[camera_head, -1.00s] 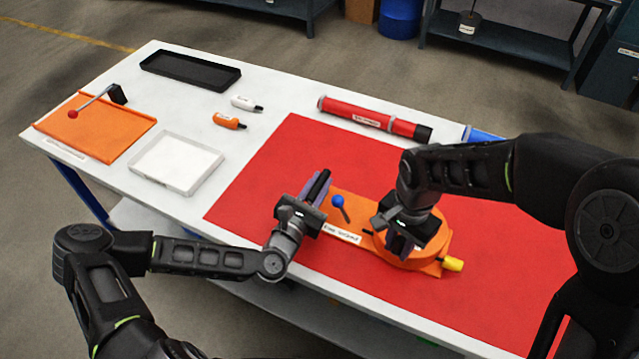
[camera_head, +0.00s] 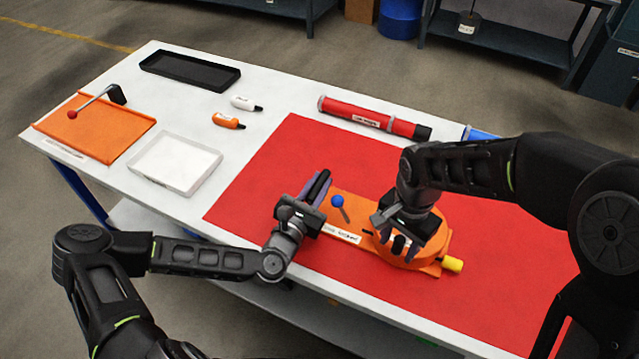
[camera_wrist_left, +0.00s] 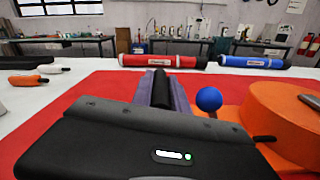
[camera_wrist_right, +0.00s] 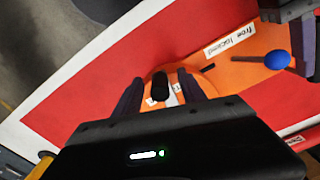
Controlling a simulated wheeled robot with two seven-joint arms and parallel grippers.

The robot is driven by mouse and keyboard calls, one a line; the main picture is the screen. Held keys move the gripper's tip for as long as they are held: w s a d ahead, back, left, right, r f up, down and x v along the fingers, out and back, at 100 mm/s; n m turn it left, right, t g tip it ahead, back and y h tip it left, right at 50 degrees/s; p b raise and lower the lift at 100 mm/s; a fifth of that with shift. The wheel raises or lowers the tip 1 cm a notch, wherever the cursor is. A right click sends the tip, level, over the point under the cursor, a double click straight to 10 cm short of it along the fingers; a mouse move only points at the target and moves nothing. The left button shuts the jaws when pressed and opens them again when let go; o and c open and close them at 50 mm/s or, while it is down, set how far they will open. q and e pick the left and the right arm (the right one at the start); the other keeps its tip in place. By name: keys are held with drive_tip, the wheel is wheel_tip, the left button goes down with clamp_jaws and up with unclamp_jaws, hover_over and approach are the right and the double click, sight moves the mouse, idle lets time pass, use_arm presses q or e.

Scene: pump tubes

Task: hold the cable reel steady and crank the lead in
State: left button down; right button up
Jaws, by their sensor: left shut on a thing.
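The orange cable reel (camera_head: 428,250) lies on the red mat (camera_head: 285,150), its base plate reaching left. A blue-ball lever (camera_head: 337,201) stands on the plate beside a "free / locked" label (camera_head: 342,234). A yellow end piece (camera_head: 453,264) sticks out at the right. My left gripper (camera_head: 317,190) is shut on an upright black handle (camera_wrist_left: 161,88) at the plate's left end. My right gripper (camera_wrist_right: 160,92) is over the drum, its fingers open on either side of the black crank knob (camera_wrist_right: 160,84), with gaps visible. The gripper hides part of the drum.
A red tube (camera_head: 365,115) and a partly hidden blue tube (camera_head: 480,134) lie at the back. A white tray (camera_head: 177,163), black tray (camera_head: 190,70), two small bottles (camera_head: 229,121) and an orange panel with a red-ball lever (camera_head: 95,128) occupy the left side.

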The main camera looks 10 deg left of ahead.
use_arm(q)
drive_tip(key=shift+f, duration=0.1)
use_arm(e)
drive_tip(key=shift+o, duration=1.2)
drive_tip(key=shift+s+r, duration=0.1)
drive_tip(key=shift+r, duration=3.4)
use_arm(q)
drive_tip(key=c, duration=1.2)
unclamp_jaws()
drive_tip(key=v, duration=1.2)
